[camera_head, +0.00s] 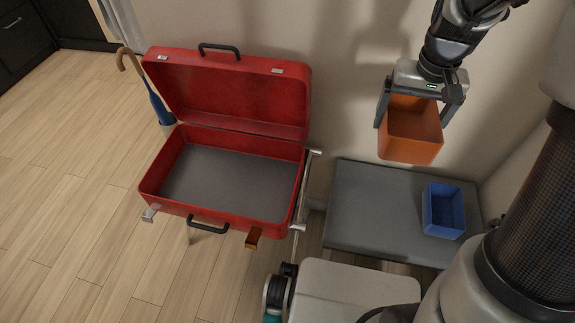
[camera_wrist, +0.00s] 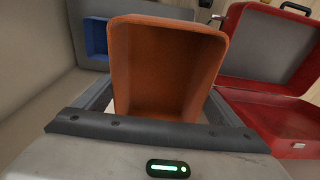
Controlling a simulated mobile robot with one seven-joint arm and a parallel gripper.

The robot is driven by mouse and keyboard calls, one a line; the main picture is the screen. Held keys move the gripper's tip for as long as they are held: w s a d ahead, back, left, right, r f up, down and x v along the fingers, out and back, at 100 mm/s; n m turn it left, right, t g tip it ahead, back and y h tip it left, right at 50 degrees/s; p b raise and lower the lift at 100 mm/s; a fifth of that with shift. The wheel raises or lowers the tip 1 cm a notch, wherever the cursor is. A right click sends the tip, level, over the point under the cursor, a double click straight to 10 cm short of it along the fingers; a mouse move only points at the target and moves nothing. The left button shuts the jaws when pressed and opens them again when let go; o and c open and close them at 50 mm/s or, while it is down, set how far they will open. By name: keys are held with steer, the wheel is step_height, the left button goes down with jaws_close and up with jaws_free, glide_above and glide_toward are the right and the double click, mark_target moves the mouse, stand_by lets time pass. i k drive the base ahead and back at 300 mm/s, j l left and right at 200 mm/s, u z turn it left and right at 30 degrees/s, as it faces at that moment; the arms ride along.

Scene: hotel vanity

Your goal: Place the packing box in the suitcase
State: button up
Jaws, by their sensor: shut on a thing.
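The packing box seems to be the orange open-topped box (camera_head: 411,132); a smaller blue box (camera_head: 444,211) is also in view. My gripper (camera_head: 418,112) is shut on the orange box and holds it in the air above the grey table, right of the suitcase. In the wrist view the orange box (camera_wrist: 165,70) fills the middle, its open side facing the camera. The red suitcase (camera_head: 170,204) stands open at the left, lid raised against the wall side. Its grey inside is empty. Its right part also shows in the wrist view (camera_wrist: 262,118).
The blue box stands on the grey table (camera_head: 370,205), whose left part is clear; it also shows in the wrist view (camera_wrist: 95,38). The suitcase rests on a rack with metal rails (camera_head: 303,190). An umbrella (camera_head: 158,103) stands behind the suitcase at left. Wooden floor lies open in front.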

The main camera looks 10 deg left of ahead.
mark_target(235, 193)
steer(key=k+j, duration=0.1)
steer(key=j, duration=1.5)
steer(key=k+j, duration=0.15)
steer(key=j, duration=0.65)
